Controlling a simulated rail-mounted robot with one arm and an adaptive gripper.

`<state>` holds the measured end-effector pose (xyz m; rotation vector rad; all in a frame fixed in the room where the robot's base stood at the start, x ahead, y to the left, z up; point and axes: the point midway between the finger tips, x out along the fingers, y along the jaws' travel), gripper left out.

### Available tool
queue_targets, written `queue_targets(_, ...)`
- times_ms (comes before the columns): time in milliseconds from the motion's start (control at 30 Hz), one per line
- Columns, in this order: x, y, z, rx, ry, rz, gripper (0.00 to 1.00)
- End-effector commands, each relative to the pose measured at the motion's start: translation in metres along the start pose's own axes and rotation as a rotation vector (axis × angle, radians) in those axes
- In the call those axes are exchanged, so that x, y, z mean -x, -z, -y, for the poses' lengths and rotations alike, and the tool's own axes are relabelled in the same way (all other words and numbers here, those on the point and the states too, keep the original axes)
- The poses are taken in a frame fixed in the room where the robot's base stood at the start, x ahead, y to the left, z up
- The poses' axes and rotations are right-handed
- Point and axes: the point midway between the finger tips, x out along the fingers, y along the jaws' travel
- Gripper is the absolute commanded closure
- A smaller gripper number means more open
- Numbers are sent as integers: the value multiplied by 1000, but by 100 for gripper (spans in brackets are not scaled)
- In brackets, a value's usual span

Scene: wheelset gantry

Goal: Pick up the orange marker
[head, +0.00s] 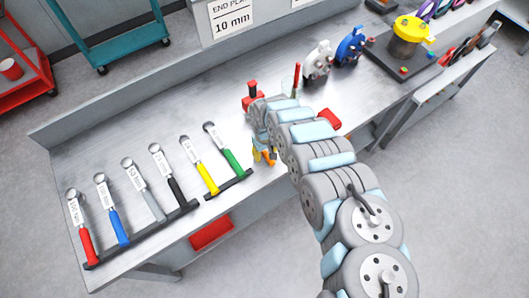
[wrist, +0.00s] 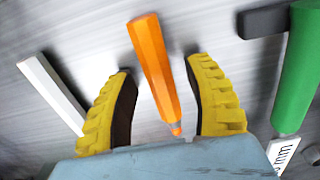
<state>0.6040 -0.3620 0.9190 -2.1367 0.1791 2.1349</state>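The orange marker (wrist: 153,62) lies on the grey metal bench top in the wrist view, its narrow tip pointing down toward my gripper's palm. My gripper (wrist: 161,70) is open, with one yellow finger on each side of the marker and a visible gap on both sides. In the head view my gripper (head: 264,155) is low over the bench, right of the green-handled torque wrench (head: 230,161). A small orange patch shows beside its fingers there; my arm hides much of that spot.
A white bar (wrist: 52,92) lies left of my fingers in the wrist view. The green handle (wrist: 300,70) and a dark rack part (wrist: 262,21) are close on the right. A red block (head: 328,119) lies beyond my arm.

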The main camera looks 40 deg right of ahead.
Motion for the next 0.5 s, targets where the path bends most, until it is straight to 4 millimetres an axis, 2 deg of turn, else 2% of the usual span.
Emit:
queue_targets(33, 0, 0, 0, 0, 0, 0, 64)
queue_targets(100, 0, 0, 0, 0, 0, 0, 84)
queue_targets(167, 0, 0, 0, 0, 0, 0, 100)
queue_targets(500, 0, 0, 0, 0, 1, 0, 100)
